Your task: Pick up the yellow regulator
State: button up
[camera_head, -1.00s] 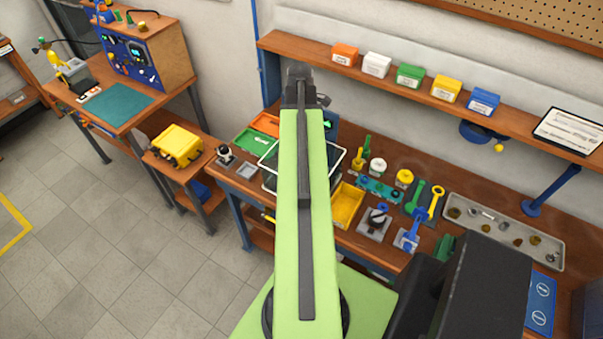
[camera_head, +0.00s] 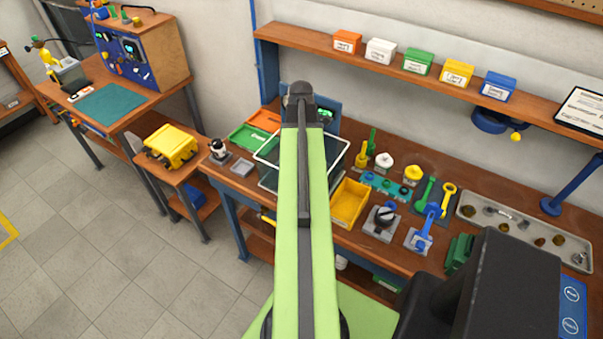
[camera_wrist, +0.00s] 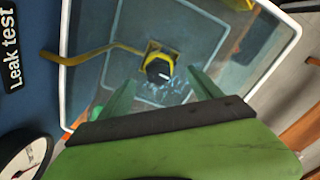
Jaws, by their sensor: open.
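In the wrist view, a yellow regulator (camera_wrist: 158,67) with a dark round knob sits inside a clear tank with a white rim (camera_wrist: 180,4). A yellow hose or strap (camera_wrist: 95,54) runs from it to the left. My gripper (camera_wrist: 163,92) is open and empty, its two green fingers pointing toward the regulator, one on each side in the picture. I cannot tell the exact height gap. In the head view, my green arm reaches over the tank (camera_head: 338,158) and hides part of it. My fingers and the regulator are hidden there.
A "Leak test" panel (camera_wrist: 10,50) and a gauge (camera_wrist: 22,158) stand beside the tank. Right of it on the bench are a yellow tray (camera_head: 349,204), several tools and fittings, and a grey parts tray (camera_head: 466,212). A shelf with coloured boxes (camera_head: 418,61) runs above.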

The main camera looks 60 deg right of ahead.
notch_tip(320, 180, down, 5)
jog(key=b, duration=0.4)
jog(key=shift+s+d+f+b, duration=0.1)
jog(key=shift+d+f+b, duration=0.05)
jog(key=shift+b, duration=0.2)
jog(key=shift+r, duration=0.2)
jog(key=shift+c, duration=0.4)
grip_shut()
